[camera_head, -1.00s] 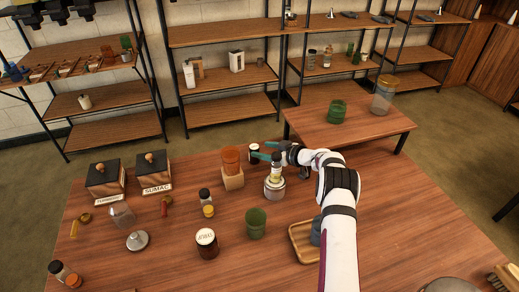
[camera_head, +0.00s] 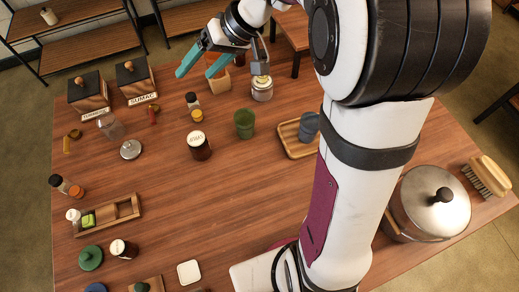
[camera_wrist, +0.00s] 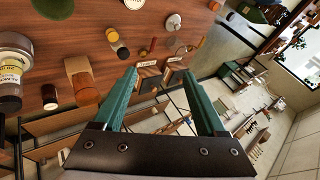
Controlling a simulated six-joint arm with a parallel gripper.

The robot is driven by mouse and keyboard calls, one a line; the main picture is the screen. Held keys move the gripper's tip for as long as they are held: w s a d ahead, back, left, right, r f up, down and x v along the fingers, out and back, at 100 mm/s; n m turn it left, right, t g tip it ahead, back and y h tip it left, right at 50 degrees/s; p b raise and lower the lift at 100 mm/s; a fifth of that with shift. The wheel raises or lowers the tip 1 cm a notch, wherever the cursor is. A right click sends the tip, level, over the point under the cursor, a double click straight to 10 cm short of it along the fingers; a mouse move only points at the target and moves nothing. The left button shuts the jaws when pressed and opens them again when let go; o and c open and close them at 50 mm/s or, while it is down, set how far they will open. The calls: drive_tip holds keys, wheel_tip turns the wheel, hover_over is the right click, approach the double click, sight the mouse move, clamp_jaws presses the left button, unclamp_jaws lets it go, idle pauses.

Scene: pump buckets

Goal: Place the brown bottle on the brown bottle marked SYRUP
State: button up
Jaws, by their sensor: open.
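A dark brown bottle (camera_head: 200,150) with a lettered white lid stands upright on the table; its lettering is too small to read surely. A second dark bottle (camera_head: 123,249) with a white top stands near the front left. In the wrist view a small dark-and-white bottle (camera_wrist: 49,97) stands beside the wooden block, left of my fingers. My gripper (camera_head: 196,75) is raised over the table's far edge, its teal fingers open and empty. The open fingers also show in the wrist view (camera_wrist: 160,74). No bottle is between them.
A glass jar (camera_head: 262,88), a green cup (camera_head: 245,124) and a wooden tray (camera_head: 290,140) stand right of centre. Two lettered boxes (camera_head: 138,80) (camera_head: 90,92) are at the far left. A pot (camera_head: 430,205) is at the right. The table's middle front is fairly clear.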

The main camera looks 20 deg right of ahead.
drive_tip(key=s+a+m+g+h, duration=0.1)
drive_tip(key=s+m+g+h, duration=0.1)
drive_tip(key=s, duration=1.7)
drive_tip(key=shift+f+m+g+h, duration=0.4)
drive_tip(key=shift+m+h, duration=0.1)
drive_tip(key=shift+m, duration=0.5)
drive_tip(key=shift+o, duration=0.5)
drive_tip(key=s+d+f+m+h, duration=0.2)
drive_tip(key=s+f+m, duration=0.1)
drive_tip(key=s, duration=0.6)
drive_tip(key=shift+s+d+g, duration=0.25)
drive_tip(key=shift+d+g, duration=0.1)
drive_tip(key=shift+g, duration=0.05)
